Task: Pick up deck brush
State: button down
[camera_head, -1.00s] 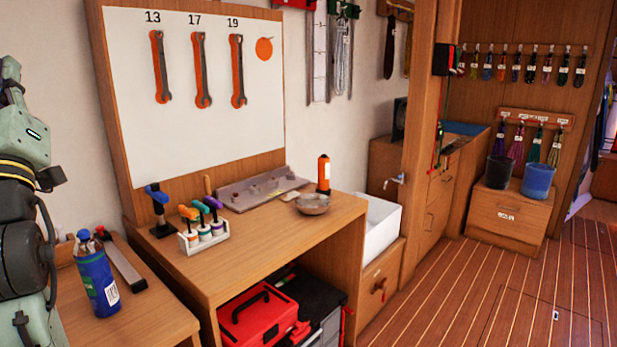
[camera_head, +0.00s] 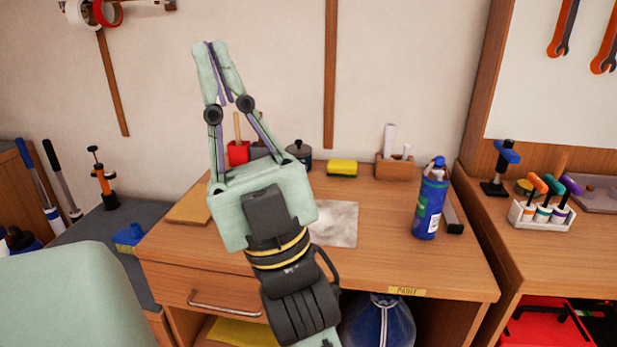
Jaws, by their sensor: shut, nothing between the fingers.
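My gripper (camera_head: 207,45) is raised in front of the wall above the paint bench, with its fingers pointing up. Its fingertips are together and nothing is between them. I cannot make out a deck brush for certain. A small blue block-shaped thing (camera_head: 128,237) lies at the edge of the grey surface on the left, lower than my gripper and apart from it; it may be a brush. A red thing with an upright wooden handle (camera_head: 238,150) stands at the back of the bench, partly behind my gripper.
The wooden bench (camera_head: 385,245) holds a blue spray can (camera_head: 430,200), a yellow sponge (camera_head: 342,168) and a small wooden holder (camera_head: 394,168). Tools with long handles (camera_head: 62,180) and an orange pump-like tool (camera_head: 103,182) stand at left. A white caddy (camera_head: 542,215) sits on the right bench.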

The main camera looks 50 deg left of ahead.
aim_at(127, 239)
jog(key=u, duration=2.45)
jog(key=i+j+z, duration=0.1)
jog(key=z, duration=0.3)
jog(key=j+z, duration=0.25)
jog(key=z, duration=0.2)
jog(key=i+j+z, duration=0.1)
jog(key=z, duration=0.3)
jog(key=j+z, duration=0.25)
jog(key=j, duration=0.4)
jog(key=j+z, duration=0.3)
jog(key=j, duration=0.3)
